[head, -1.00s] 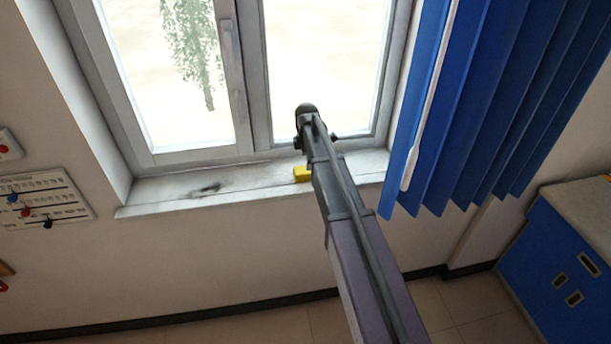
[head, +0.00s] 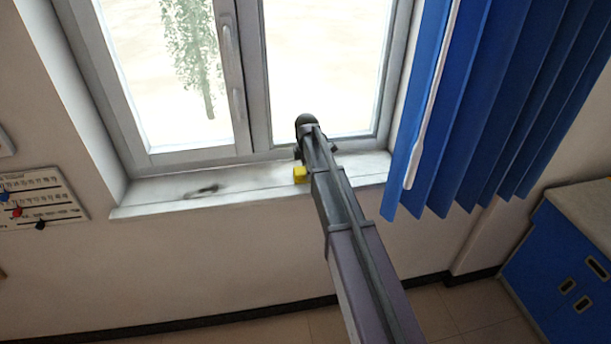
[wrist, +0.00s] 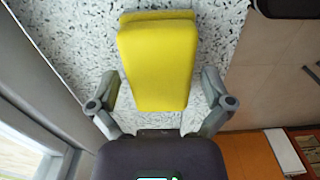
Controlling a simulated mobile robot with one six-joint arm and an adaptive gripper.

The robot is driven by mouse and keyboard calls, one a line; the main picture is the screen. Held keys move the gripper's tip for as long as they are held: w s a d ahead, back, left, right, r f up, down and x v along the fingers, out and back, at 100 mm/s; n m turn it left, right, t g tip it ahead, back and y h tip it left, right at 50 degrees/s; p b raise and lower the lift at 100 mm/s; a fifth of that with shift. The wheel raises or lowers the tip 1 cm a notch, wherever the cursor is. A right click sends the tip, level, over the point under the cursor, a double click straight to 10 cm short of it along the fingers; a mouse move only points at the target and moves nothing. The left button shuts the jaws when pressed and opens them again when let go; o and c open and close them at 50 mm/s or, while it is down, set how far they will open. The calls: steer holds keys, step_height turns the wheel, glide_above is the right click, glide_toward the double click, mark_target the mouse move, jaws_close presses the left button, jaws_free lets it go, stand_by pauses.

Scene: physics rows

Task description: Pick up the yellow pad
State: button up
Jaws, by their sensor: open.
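The yellow pad (head: 300,174) lies on the window sill (head: 150,193), partly hidden behind my arm in the head view. In the wrist view the yellow pad (wrist: 158,60) fills the upper middle, on a speckled surface. My gripper (wrist: 160,95) is open, with one grey finger on each side of the pad. Small gaps show between the fingers and the pad's sides. In the head view my arm hides the fingers.
The window frame (head: 252,75) rises behind the sill. Blue blinds (head: 470,110) with a white rod hang to the right. A blue cabinet (head: 555,265) stands at the lower right. The sill is clear to the left, apart from a dark mark.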

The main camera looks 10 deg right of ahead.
steer(key=c, duration=1)
steer(key=shift+r, duration=0.15)
step_height(320, 180, up, 3)
steer(key=p, duration=0.2)
steer(key=shift+f+p, duration=0.2)
steer(key=shift+p, duration=0.2)
steer(key=s+a+r+p, duration=0.1)
steer(key=s+r+p, duration=0.1)
steer(key=s, duration=1.4)
